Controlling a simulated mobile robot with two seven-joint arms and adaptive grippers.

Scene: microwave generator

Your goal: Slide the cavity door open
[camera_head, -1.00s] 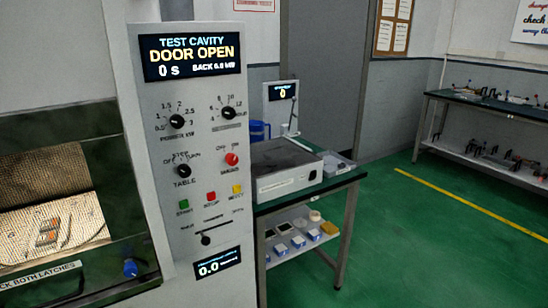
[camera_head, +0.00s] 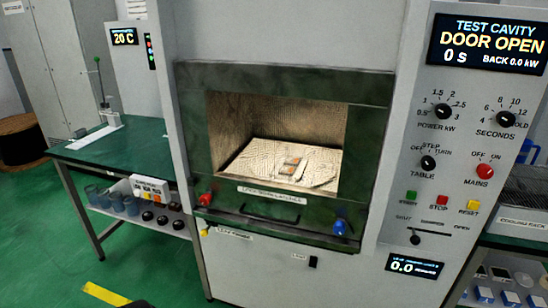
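The test cavity (camera_head: 280,130) is in the middle of the head view, in a dark green frame. Its opening is uncovered, and a light mat with small orange and grey pieces (camera_head: 291,166) shows inside. The display (camera_head: 487,43) reads DOOR OPEN. Below the opening is a dark green strip with a latch label (camera_head: 270,194); whether it is part of the door is unclear. A red knob (camera_head: 205,199) is at its left end and a blue knob (camera_head: 339,227) at its right. Neither gripper is in view.
The control panel (camera_head: 455,130) with dials and buttons stands right of the cavity. A green-topped table (camera_head: 120,143) with jars below is at left. A cooling rack (camera_head: 522,222) is at the right edge.

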